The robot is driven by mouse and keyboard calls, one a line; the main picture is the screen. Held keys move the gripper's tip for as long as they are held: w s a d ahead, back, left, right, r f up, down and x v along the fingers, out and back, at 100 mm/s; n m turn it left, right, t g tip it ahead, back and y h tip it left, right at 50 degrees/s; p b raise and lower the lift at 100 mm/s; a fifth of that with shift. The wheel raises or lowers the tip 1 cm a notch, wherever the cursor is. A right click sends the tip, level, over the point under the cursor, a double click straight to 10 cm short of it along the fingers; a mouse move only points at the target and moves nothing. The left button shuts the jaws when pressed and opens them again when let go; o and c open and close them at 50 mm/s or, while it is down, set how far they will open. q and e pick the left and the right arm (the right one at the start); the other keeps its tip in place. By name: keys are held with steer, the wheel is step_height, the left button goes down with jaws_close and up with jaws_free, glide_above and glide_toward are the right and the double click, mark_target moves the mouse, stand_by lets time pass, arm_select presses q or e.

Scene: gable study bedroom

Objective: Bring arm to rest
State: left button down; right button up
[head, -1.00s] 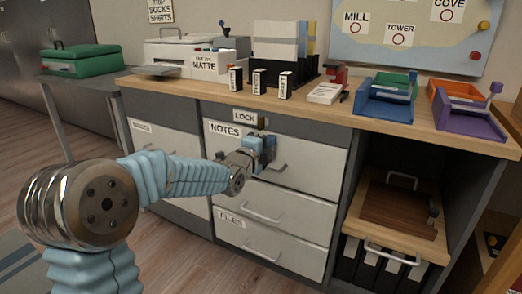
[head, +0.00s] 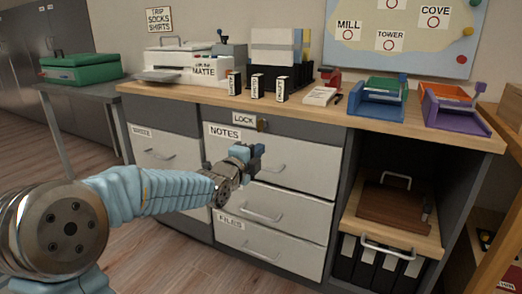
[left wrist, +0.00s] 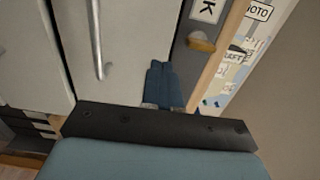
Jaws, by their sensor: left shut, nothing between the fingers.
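My left arm comes in from the left in the head view. Its gripper (head: 257,150) is shut and empty, in front of the top drawer marked NOTES (head: 290,160), just left of that drawer's handle (head: 272,167). In the left wrist view the blue fingers (left wrist: 162,85) are together with nothing between them. The drawer's handle (left wrist: 97,40) shows there to the left of the fingers, apart from them. All the drawers in view look closed. My right gripper is in neither view.
The lock (head: 262,124) sits above the NOTES drawer. The wooden desktop (head: 205,92) holds a printer (head: 170,62), small labelled boxes, a blue tray (head: 375,110) and a purple tray (head: 455,118). An open shelf at right holds a brown board (head: 392,205). Floor is free at lower left.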

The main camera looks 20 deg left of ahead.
arm_select(q)
steer(key=s, duration=0.8)
steer(key=s+d+f+n+g, duration=0.1)
steer(key=d+f+n+g, duration=0.2)
steer(key=f, duration=0.7)
steer(key=d+f+n+g, duration=0.2)
steer(key=f+n, duration=0.1)
steer(key=f, duration=0.7)
steer(key=s+d+f+n+g, duration=0.1)
steer(key=d+f+n+g, duration=0.2)
steer(key=f, duration=0.7)
steer(key=s+d+f+n+g+h, duration=0.1)
steer(key=s+d+f+n+g, duration=0.25)
steer(key=s+f, duration=0.35)
steer(key=s+d+f+n+g+h, duration=0.1)
steer(key=s+d+f+n+g, duration=0.15)
steer(key=s+f+n, duration=0.4)
steer(key=s+d+f+n+g, duration=0.2)
steer(key=s+d+f+g, duration=0.1)
steer(key=s+f, duration=0.6)
step_height(320, 180, up, 16)
steer(key=p, duration=1.5)
steer(key=shift+d+f+h+p, duration=0.25)
steer(key=shift+h+p, duration=0.05)
steer(key=shift+w, duration=0.15)
